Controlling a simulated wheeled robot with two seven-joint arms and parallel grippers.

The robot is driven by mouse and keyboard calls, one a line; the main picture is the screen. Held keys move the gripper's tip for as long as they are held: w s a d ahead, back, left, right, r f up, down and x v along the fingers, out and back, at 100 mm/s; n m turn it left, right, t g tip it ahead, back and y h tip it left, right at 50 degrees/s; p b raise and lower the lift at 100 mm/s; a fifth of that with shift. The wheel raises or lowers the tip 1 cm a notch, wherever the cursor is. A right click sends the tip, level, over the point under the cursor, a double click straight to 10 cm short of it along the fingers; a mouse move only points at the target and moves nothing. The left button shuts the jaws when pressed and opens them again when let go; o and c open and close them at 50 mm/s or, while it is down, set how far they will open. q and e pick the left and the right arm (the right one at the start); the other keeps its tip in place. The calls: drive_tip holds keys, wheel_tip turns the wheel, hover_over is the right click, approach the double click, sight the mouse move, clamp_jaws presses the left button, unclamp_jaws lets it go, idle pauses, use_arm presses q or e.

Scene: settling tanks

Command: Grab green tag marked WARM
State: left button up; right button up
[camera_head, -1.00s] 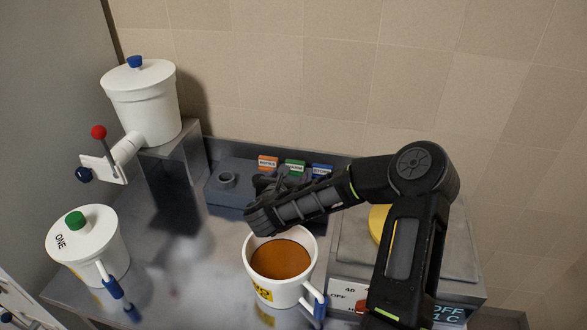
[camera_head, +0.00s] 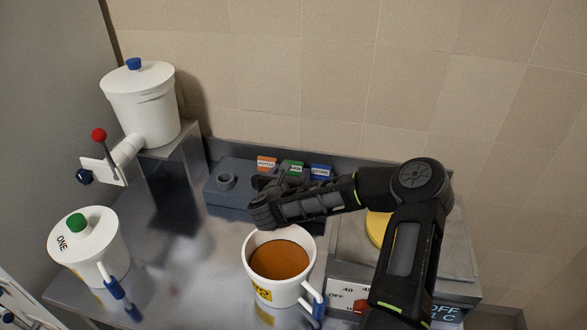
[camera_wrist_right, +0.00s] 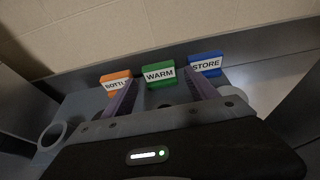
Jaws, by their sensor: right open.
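The green tag marked WARM (camera_head: 292,168) stands in the grey rack at the back of the bench, between an orange tag (camera_head: 266,163) and a blue tag (camera_head: 321,171). In the right wrist view the green tag (camera_wrist_right: 159,75) shows its label facing me. My right gripper (camera_wrist_right: 162,92) is open, its two fingers pointing toward the tags, one to each side of the green tag's line. I cannot tell whether the fingertips reach the tag. In the head view the gripper (camera_head: 282,183) is partly hidden by my wrist. My left gripper is not in view.
A white pot of brown liquid (camera_head: 279,261) stands just below my right wrist. A scale-like unit with a yellow disc (camera_head: 379,227) is at right. A lidded pot marked ONE (camera_head: 93,248) and a tank with a red-knobbed lever (camera_head: 99,135) are at left.

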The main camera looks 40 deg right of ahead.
drive_tip(key=shift+w+d+f, duration=0.25)
drive_tip(key=shift+d, duration=0.05)
drive_tip(key=b+x, duration=0.1)
drive_tip(key=x, duration=0.3)
drive_tip(key=shift+a, duration=0.1)
drive_tip(key=shift+r, duration=0.1)
drive_tip(key=c, duration=1.1)
wheel_tip(320, 180, up, 10)
drive_tip(key=p, duration=0.6)
drive_tip(key=shift+p, duration=0.3)
